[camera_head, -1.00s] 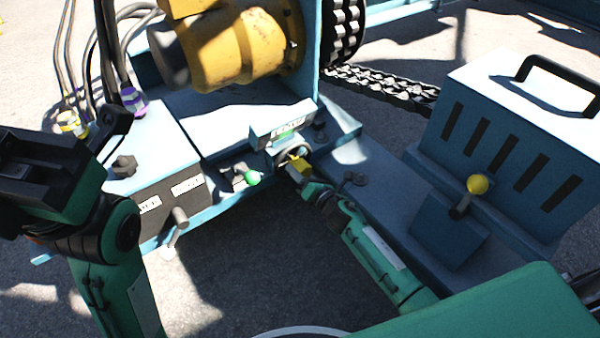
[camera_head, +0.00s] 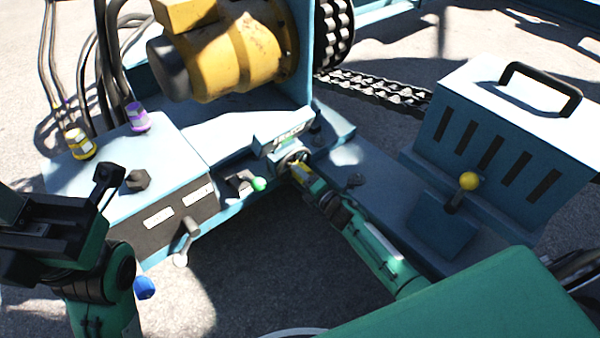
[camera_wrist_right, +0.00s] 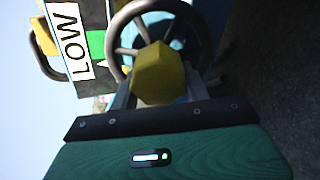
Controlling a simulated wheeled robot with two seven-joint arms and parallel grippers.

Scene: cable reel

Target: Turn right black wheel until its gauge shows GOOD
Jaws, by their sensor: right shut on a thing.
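The wheel (camera_wrist_right: 165,28), a dark greyish rim with spokes, fills the top of the right wrist view. In the head view the wheel (camera_head: 291,158) is small, at the front of the blue machine. My right gripper (camera_head: 300,171) is shut on the wheel's yellow knob (camera_wrist_right: 160,74). The gauge (camera_head: 284,138) sits just above the wheel. In the right wrist view a white LOW label (camera_wrist_right: 72,48) and a green patch (camera_wrist_right: 96,44) show beside the wheel; a pointer reading is not clear. My left gripper (camera_head: 50,220) is at the left, its jaws unclear.
A green-knobbed lever (camera_head: 258,184) stands left of the wheel. A grey-handled lever (camera_head: 187,240) and a blue knob (camera_head: 145,288) are near my left arm.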

